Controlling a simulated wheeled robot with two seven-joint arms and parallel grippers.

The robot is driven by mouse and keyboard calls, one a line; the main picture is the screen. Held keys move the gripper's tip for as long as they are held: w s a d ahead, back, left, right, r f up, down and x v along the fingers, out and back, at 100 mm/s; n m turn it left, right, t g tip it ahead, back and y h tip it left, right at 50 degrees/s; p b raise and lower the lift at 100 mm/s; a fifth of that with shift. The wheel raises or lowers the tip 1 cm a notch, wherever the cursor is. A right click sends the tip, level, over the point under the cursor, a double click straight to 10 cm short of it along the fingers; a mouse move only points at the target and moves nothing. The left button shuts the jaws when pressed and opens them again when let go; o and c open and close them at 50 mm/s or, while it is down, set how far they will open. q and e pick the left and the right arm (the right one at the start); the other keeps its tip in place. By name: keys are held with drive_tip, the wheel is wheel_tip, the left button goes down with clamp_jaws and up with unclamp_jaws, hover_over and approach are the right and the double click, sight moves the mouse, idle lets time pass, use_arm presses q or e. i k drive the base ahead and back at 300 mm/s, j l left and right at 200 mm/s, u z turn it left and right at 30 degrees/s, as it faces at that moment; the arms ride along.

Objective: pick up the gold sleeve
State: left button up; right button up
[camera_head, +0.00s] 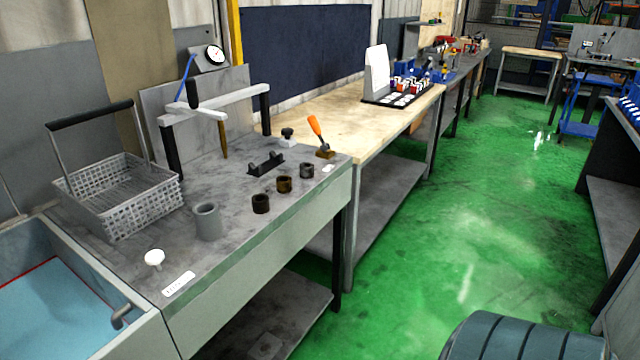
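The gold sleeve (284,185) is a short, hollow brownish-gold cylinder. It stands upright on the grey workbench (240,240), near the bench's right edge. It is the middle one of a row of three small sleeves. A dark brown sleeve (261,204) stands nearer on its left, and a dark grey sleeve (307,171) stands farther on its right. They stand apart from it. Neither of my grippers shows in the head view.
A larger grey cylinder (207,222), a wire basket (125,200) and a white knob (154,258) stand to the left. A black holder (266,164) and an orange-handled tool (317,130) are behind. Green floor (470,200) is clear to the right.

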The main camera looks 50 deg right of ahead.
sight(284, 183)
drive_tip(key=z, duration=1.35)
